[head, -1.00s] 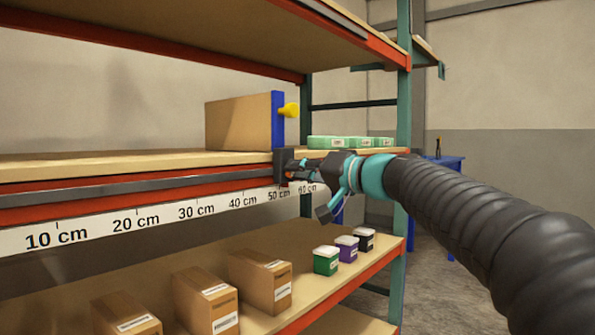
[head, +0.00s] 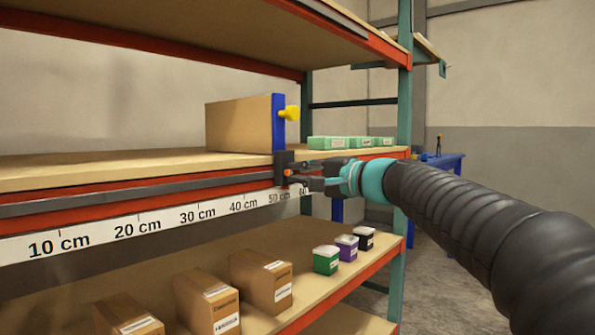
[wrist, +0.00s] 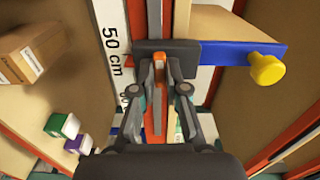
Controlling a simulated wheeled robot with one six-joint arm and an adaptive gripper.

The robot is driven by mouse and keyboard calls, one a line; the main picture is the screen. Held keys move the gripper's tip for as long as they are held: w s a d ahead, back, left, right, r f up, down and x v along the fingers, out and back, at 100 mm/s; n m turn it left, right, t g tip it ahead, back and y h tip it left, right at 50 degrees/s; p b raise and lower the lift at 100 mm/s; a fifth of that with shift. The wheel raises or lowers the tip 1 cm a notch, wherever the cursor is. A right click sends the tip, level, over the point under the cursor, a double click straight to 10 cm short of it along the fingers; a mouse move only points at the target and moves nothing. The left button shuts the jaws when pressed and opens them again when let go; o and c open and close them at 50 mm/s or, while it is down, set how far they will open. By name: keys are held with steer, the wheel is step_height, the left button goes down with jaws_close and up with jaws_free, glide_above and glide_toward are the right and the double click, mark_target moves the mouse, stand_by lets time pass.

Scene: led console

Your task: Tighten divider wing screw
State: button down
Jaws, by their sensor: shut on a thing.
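The divider is a brown panel (head: 238,124) with a blue edge strip (head: 278,120) and a yellow knob (head: 292,113), standing upright on the middle shelf. Below the strip, a dark clamp block (head: 282,158) sits at the shelf's front rail. The orange wing screw (wrist: 159,61) is at the block's face; only a small part shows in the head view. My gripper (head: 293,174) is at the block, its fingers either side of the screw. In the wrist view my gripper (wrist: 159,74) is shut on it. The blue strip (wrist: 228,53) and yellow knob (wrist: 267,69) are to the right.
A centimetre scale (head: 138,227) runs below the grey rail (head: 130,193). Green boxes (head: 328,143) lie on the middle shelf right of the divider. Cartons (head: 262,281) and small lidded tubs (head: 326,261) stand on the lower shelf. A blue table (head: 446,163) is behind.

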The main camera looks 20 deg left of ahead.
steer(key=shift+f+m, duration=0.2)
steer(key=shift+m, duration=0.2)
steer(key=c, duration=1.2)
jaws_free()
steer(key=shift+w+d, duration=0.1)
steer(key=shift+d, duration=0.05)
steer(key=shift+r, duration=0.1)
steer(key=v, duration=1.2)
